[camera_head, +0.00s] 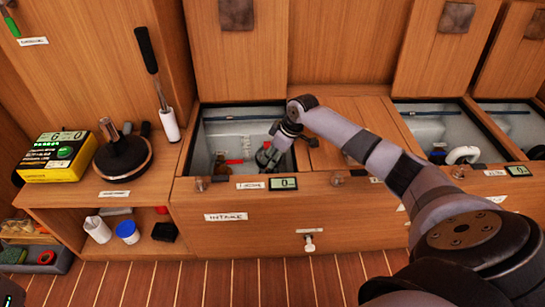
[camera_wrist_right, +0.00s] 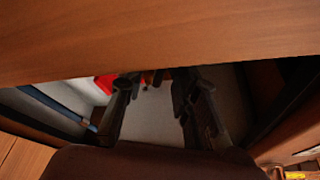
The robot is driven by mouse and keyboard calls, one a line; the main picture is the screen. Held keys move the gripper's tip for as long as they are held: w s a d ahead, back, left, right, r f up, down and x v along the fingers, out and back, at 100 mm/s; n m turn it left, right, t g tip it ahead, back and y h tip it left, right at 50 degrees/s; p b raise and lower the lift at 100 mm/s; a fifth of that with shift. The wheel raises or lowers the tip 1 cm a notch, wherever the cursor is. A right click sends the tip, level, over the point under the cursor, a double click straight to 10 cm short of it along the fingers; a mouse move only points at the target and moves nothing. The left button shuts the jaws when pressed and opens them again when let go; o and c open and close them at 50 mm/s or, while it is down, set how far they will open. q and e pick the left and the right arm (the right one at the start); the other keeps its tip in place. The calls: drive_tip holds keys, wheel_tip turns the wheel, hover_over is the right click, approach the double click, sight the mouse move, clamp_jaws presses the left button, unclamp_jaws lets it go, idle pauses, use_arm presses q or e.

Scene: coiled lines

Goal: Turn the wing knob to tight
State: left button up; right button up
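My right arm reaches from the lower right into the open intake compartment (camera_head: 196,150). My right gripper (camera_head: 268,158) is down inside it, near its right wall. In the right wrist view the two dark fingers of my right gripper (camera_wrist_right: 156,90) stand apart. A small reddish-brown part (camera_wrist_right: 150,77) shows beyond and between the fingertips, with no clear contact. A red part (camera_head: 233,161) lies left of the gripper, and red also shows in the wrist view (camera_wrist_right: 104,84). I cannot tell for sure which part is the wing knob. The gripper and the rim hide some of the inside. My left gripper is out of view.
The compartment's raised lid (camera_head: 230,60) leans behind it. A small display (camera_head: 283,184) is on the front edge, and a white knob (camera_head: 309,243) is on the front panel. More open compartments (camera_head: 430,125) lie right. A yellow box (camera_head: 57,158) stands on the left shelf.

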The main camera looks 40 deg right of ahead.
clamp_jaws()
idle(0.3)
